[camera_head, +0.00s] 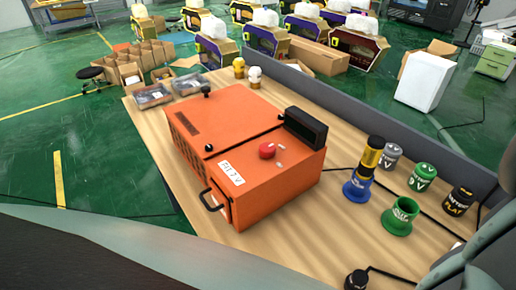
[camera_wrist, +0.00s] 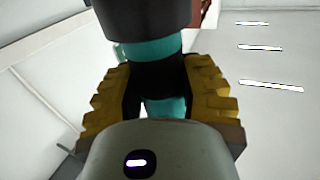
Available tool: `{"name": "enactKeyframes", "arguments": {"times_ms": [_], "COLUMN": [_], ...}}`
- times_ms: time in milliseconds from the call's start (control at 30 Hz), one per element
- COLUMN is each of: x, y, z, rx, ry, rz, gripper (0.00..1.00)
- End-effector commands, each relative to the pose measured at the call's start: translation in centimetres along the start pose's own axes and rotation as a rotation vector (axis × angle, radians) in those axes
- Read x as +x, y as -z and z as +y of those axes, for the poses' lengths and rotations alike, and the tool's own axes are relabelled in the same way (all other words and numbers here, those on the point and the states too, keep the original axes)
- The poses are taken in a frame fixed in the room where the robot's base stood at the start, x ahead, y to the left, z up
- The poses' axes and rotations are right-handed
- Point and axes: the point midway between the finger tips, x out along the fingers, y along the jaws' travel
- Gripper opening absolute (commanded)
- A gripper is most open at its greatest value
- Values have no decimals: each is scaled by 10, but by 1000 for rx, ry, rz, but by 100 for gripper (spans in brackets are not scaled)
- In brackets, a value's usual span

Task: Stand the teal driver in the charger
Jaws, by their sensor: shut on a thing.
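My gripper (camera_wrist: 158,92) is shut on the teal driver (camera_wrist: 150,52) in the wrist view. The driver has a teal body with a black band between the yellow-padded fingers and a wide black end at the top of the picture. Its lower part is hidden behind my gripper. I cannot make the driver out in the head view. There, a green charger-like cup (camera_head: 399,219) stands empty on the table, and a blue one (camera_head: 357,190) holds a yellow-and-black driver (camera_head: 371,157) upright. Which charger is meant, I cannot tell.
A large orange machine (camera_head: 230,130) fills the middle of the wooden table (camera_head: 300,232). Grey (camera_head: 389,156), green (camera_head: 422,177) and black (camera_head: 459,201) battery-like cylinders stand at the right. A black round object (camera_head: 356,280) with a cable is at the front edge. A grey barrier runs behind.

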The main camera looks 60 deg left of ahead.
Motion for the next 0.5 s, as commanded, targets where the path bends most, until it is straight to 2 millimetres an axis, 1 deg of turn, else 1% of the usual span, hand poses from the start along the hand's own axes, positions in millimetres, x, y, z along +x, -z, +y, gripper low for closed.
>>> {"name": "enactKeyframes", "arguments": {"times_ms": [233,500], "x": [1,1], "y": [2,-6], "z": [-1,-1], "rx": [0,0], "ry": [3,2], "rz": [9,8], "gripper": [0,0]}}
